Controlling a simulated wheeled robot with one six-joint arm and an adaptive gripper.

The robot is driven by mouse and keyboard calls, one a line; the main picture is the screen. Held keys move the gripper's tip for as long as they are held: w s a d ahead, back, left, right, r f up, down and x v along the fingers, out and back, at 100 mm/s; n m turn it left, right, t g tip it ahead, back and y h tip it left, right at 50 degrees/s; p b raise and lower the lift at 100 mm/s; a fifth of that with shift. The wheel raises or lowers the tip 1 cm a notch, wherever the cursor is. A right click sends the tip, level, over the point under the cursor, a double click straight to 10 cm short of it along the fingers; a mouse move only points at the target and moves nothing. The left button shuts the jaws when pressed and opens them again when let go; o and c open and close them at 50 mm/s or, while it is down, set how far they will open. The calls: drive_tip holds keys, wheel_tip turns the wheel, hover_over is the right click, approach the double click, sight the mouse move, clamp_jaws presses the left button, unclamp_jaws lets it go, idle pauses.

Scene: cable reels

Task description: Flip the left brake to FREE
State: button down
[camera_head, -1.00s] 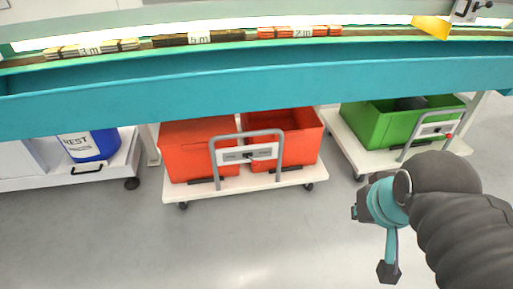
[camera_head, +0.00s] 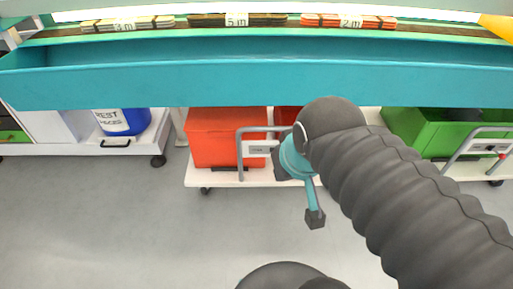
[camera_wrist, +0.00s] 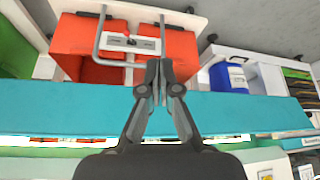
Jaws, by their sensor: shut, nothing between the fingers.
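A white trolley (camera_head: 224,180) carries red crates (camera_head: 226,137). On its grey hoop handle (camera_head: 240,152) is a pale panel (camera_head: 258,150), partly hidden by my arm. In the wrist view the panel (camera_wrist: 116,41) shows two dark marks and a small dark and red piece at its middle; the lettering and the brake's setting are too small to read. A similar panel (camera_head: 490,149) sits on the green-crate trolley at the right. My gripper (camera_wrist: 158,68) is shut and empty, its tips just below the red trolley's panel in the picture, apparently apart from it.
A long teal trough (camera_head: 150,80) runs across, above the trolleys in the head view. A blue bin (camera_head: 124,122) stands at the left, a green crate (camera_head: 430,130) at the right. The grey floor in front is clear.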

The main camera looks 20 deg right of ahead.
drive_tip(key=shift+w+a, duration=0.1)
drive_tip(key=shift+w, duration=0.1)
drive_tip(key=w+d+f+m+g+h+b, duration=0.1)
drive_tip(key=w+d+f+m, duration=0.3)
drive_tip(key=w, duration=0.5)
drive_tip(key=w+d+f+m+g+h+b, duration=0.1)
drive_tip(key=w+d+f+m+g, duration=0.2)
drive_tip(key=w+f+m, duration=0.5)
drive_tip(key=w+d+f+m+g+h+b, duration=0.1)
drive_tip(key=w+d+f+m+b, duration=0.1)
drive_tip(key=w+d+f+m, duration=0.3)
drive_tip(key=w+f+m, duration=0.1)
drive_tip(key=w+f, duration=0.2)
drive_tip(key=w, duration=0.4)
drive_tip(key=shift+w+f+m+g+h, duration=0.15)
drive_tip(key=shift+w+m+g+h, duration=0.05)
drive_tip(key=shift+m+g+h, duration=0.2)
drive_tip(key=shift+f, duration=0.1)
